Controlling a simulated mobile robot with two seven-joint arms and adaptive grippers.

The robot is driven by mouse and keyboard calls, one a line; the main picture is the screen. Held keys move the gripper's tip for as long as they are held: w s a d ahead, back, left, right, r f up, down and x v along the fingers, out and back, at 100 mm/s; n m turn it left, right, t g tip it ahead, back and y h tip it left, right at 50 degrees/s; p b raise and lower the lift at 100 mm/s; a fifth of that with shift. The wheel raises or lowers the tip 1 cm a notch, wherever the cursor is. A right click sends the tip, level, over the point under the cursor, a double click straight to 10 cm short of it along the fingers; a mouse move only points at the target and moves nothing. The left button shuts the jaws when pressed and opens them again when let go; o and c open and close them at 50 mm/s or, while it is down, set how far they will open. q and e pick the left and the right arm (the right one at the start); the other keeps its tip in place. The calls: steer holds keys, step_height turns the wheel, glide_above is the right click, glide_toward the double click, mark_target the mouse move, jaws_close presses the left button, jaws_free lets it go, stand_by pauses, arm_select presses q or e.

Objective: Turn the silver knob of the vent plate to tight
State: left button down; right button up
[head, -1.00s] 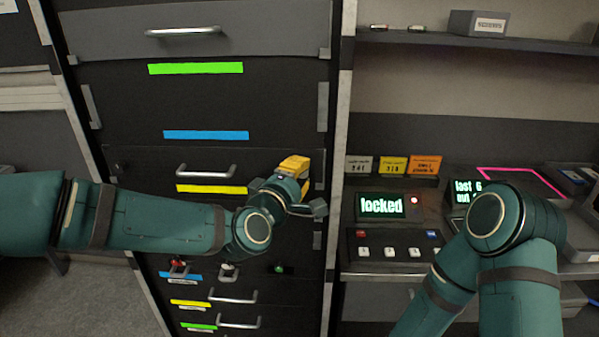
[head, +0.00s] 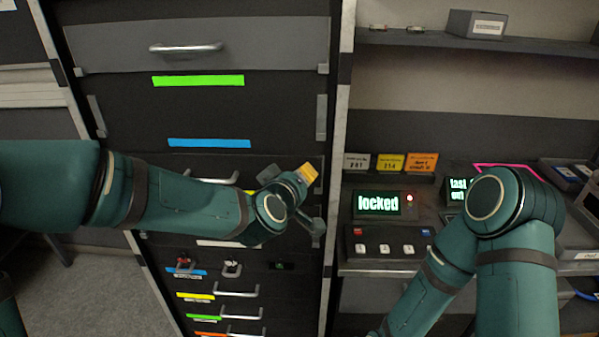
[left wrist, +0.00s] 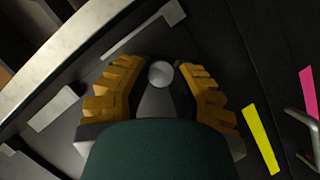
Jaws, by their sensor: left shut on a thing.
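My left gripper (head: 309,172) is at the right side of the dark cabinet front in the head view, its yellow fingers partly hidden by my wrist. In the left wrist view its two yellow ridged fingers (left wrist: 162,90) are on either side of the round silver knob (left wrist: 160,73), shut on it. The head view does not show the knob, which is hidden behind my gripper. I cannot make out the vent plate's outline or any tightness mark. My right arm shows at the right of the head view, but its gripper is out of view.
Drawer handles (head: 186,48) stick out above and below my left arm. A small red-handled fitting (head: 184,262) and a silver one (head: 232,268) sit below it. To the right, a console screen (head: 378,204) reads "locked", with a shelf (head: 430,40) above.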

stand_by(0.5)
arm_select(q)
steer(key=c, duration=0.8)
jaws_free()
steer(key=shift+w, duration=0.1)
steer(key=v, duration=1.2)
steer(key=shift+d, duration=0.1)
